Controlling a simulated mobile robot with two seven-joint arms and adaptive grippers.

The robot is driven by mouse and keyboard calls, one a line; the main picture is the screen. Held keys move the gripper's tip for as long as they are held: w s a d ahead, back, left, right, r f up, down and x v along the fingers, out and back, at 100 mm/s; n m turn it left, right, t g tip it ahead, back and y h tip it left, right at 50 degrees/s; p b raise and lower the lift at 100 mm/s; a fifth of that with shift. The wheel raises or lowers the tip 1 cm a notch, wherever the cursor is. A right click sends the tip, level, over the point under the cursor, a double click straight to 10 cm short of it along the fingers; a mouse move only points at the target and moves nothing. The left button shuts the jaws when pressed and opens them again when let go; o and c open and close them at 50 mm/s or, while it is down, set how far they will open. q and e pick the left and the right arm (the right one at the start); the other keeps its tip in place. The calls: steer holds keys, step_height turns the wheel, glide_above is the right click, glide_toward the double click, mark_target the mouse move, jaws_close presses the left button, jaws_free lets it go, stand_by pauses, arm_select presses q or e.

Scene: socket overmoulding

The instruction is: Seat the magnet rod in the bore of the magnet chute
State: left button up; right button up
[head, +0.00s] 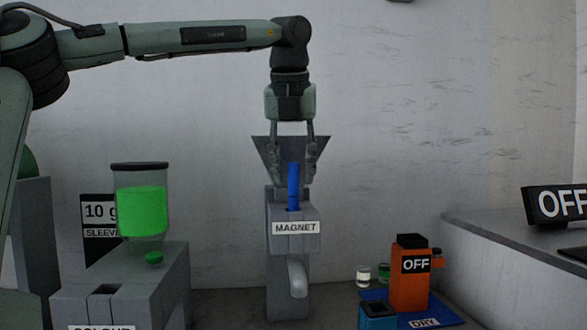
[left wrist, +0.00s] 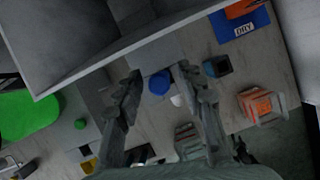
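The blue magnet rod (head: 293,186) stands nearly upright at the top of the grey magnet chute (head: 280,240), above its MAGNET label. Its lower end is hidden in the dark opening there; how deep it sits I cannot tell. My left gripper (head: 293,172) points down over the chute, its fingers apart on either side of the rod's upper part. In the left wrist view, the rod's round blue end (left wrist: 159,82) shows between the open fingers (left wrist: 158,76), with gaps to both. My right gripper is not in view.
A grey hopper (head: 262,150) flares behind my fingers. Left stands a colour unit (head: 140,285) with a green-filled jar (head: 142,208). Right are an orange OFF unit (head: 410,285) on a blue DRY mat (head: 445,318), small cups (head: 363,274), and a grey counter (head: 500,235).

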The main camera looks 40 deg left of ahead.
arm_select(q)
steer(key=v, duration=1.2)
steer(key=shift+r, duration=0.15)
